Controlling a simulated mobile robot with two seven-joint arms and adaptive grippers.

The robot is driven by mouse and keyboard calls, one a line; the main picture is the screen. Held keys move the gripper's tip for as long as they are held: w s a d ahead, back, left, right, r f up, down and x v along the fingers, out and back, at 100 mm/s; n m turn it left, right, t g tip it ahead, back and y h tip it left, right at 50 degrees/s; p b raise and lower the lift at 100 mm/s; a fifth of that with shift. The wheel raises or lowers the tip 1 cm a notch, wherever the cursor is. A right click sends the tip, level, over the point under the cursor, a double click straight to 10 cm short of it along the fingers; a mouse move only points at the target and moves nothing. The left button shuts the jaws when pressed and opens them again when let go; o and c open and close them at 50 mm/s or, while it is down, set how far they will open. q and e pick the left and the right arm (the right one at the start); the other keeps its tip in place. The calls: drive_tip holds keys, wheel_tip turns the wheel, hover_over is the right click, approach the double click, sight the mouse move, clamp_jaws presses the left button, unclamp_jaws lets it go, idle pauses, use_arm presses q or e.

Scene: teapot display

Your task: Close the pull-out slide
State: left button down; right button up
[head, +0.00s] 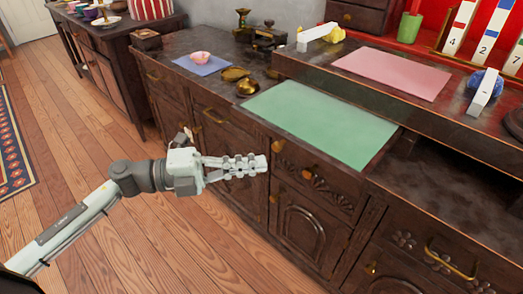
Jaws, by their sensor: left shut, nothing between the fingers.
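The pull-out slide looks to be the dark wooden board with the green top (322,122). It extends forward from below the raised shelf, with orange-brown knobs (307,173) at its front. My left gripper (262,164) comes in from the left, with its fingers together and empty. It appears in front of the cabinet face, near the left knob (278,146). I cannot tell whether it touches the front. My right gripper is not in view.
A blue mat with a pink bowl (200,57) and brass dishes (247,86) stand left of the green top. The raised shelf (440,105) behind holds a pink mat (392,72). Wooden floor (120,150) is free in front of the cabinets.

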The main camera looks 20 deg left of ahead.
sight(323, 107)
use_arm(q)
drive_tip(key=shift+w+d, duration=0.15)
drive_tip(key=shift+w, duration=1.7)
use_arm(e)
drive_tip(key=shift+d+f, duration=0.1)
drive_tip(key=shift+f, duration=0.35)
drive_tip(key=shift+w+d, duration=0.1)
use_arm(q)
drive_tip(key=w+d, duration=0.1)
drive_tip(key=w, duration=0.3)
drive_tip(key=w+d, duration=0.2)
drive_tip(key=w, duration=0.3)
drive_tip(key=w+d, duration=0.2)
drive_tip(key=w, duration=0.5)
drive_tip(key=w+d, duration=0.1)
drive_tip(key=w, duration=0.1)
drive_tip(key=w+d, duration=0.1)
drive_tip(key=w, duration=0.1)
drive_tip(key=shift+d+b, duration=0.1)
drive_tip(key=shift+b, duration=0.25)
drive_tip(key=shift+w+d, duration=0.15)
drive_tip(key=shift+w, duration=0.25)
drive_tip(key=shift+w+r, duration=0.1)
drive_tip(key=shift+r, duration=0.05)
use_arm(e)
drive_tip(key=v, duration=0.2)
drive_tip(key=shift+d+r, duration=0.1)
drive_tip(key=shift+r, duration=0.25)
